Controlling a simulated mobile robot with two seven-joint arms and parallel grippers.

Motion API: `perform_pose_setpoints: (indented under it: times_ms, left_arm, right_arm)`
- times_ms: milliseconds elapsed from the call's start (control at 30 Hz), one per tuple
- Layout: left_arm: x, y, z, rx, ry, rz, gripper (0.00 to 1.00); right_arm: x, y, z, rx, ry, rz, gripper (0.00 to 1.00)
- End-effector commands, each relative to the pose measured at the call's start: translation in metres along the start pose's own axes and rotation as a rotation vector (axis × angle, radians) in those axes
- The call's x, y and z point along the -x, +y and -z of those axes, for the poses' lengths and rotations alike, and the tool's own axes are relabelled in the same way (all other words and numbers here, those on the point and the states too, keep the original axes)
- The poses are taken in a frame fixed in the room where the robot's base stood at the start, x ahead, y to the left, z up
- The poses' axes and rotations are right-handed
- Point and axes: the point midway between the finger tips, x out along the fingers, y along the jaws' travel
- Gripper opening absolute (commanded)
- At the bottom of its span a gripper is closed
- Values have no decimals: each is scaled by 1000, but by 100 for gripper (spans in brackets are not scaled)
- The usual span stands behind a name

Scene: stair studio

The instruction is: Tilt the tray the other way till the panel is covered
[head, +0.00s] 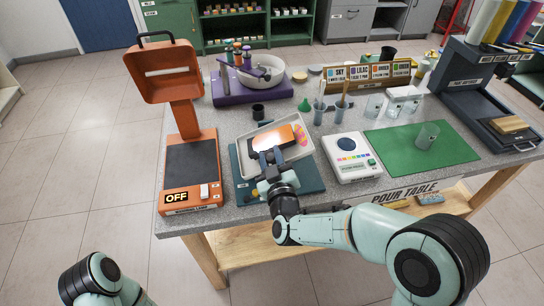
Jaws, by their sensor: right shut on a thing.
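The white tray (243,160) stands over a dark blue base (310,185) at the front middle of the table and looks tilted. In it is a panel (268,139) with an orange coat, a pale, shiny area and a pink and yellow patch towards its right end. How much of the panel is coated is hard to tell at this size. My right gripper (268,160) is at the tray's near side, shut on its edge, and hides part of the tray and panel. Of my left arm only a link shows at the bottom left; its gripper is out of view.
An orange lamp-like stand with an OFF sign (177,198) is to the left. Cups with sticks (319,112) and a small black cup (258,111) stand behind.

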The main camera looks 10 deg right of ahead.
Motion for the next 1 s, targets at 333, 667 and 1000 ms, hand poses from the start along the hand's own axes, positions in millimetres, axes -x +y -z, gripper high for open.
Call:
perform_pose_setpoints:
  times_ms: [333,667,1000]
  left_arm:
    - [0,0,0,0,0,0,52]
    - [0,0,0,0,0,0,52]
    - [-5,-2,0,1,-2,1,52]
  right_arm:
    - [0,-1,-1,1,-3,3,0]
    - [0,0,0,1,-1,1,54]
    - [39,-1,-1,-1,-2,3,54]
